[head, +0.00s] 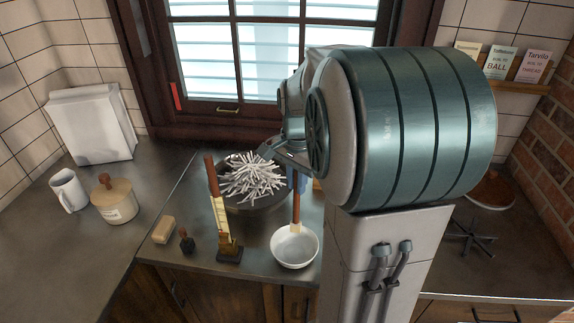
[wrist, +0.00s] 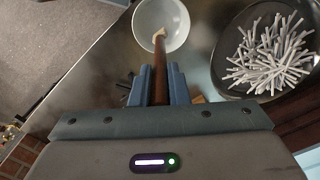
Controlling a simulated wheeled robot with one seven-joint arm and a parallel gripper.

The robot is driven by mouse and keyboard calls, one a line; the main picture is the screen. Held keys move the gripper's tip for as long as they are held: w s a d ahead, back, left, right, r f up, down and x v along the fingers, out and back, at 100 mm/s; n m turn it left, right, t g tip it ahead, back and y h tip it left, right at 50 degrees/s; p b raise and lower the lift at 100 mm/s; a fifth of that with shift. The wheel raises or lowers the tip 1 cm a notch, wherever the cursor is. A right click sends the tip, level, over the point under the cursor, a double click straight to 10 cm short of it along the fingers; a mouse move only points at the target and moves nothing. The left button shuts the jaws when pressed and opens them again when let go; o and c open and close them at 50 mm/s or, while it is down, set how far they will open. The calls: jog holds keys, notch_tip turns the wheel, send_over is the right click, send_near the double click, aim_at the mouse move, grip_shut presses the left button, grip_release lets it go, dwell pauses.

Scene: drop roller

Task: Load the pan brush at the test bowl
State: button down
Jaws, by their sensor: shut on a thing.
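My gripper (head: 299,180) is shut on the wooden handle of the pan brush (head: 296,212), which hangs upright with its pale head down. In the wrist view the blue fingers (wrist: 154,86) clasp the brown handle (wrist: 160,68), and the brush's pale tip reaches over the bowl's near rim. The white bowl (head: 294,250), which looks like the test bowl, sits at the counter's front edge; it also shows in the wrist view (wrist: 176,20). The brush head overlaps the bowl's back rim in the head view; I cannot tell whether it touches.
A dark pan (head: 262,203) heaped with white sticks (head: 250,178) stands behind the bowl. Left of it a tall wooden-handled tool (head: 220,215) stands on a dark block. A tan block (head: 164,230), a small dark item (head: 187,241), a lidded jar (head: 115,202) and a mug (head: 69,190) are farther left.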

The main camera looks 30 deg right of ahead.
aim_at(296, 210)
jog(key=shift+w+f, duration=0.1)
jog(key=shift+w, duration=0.3)
jog(key=f+b, duration=0.2)
jog(key=f, duration=0.1)
jog(key=f+b, duration=0.6)
jog(key=f, duration=0.1)
jog(key=shift+s, duration=0.25)
dwell(0.3)
notch_tip(296, 210, up, 8)
jog(key=p, duration=0.6)
jog(key=shift+r+p, duration=0.2)
jog(key=shift+p, duration=0.2)
jog(key=shift+r, duration=0.1)
dwell(1.8)
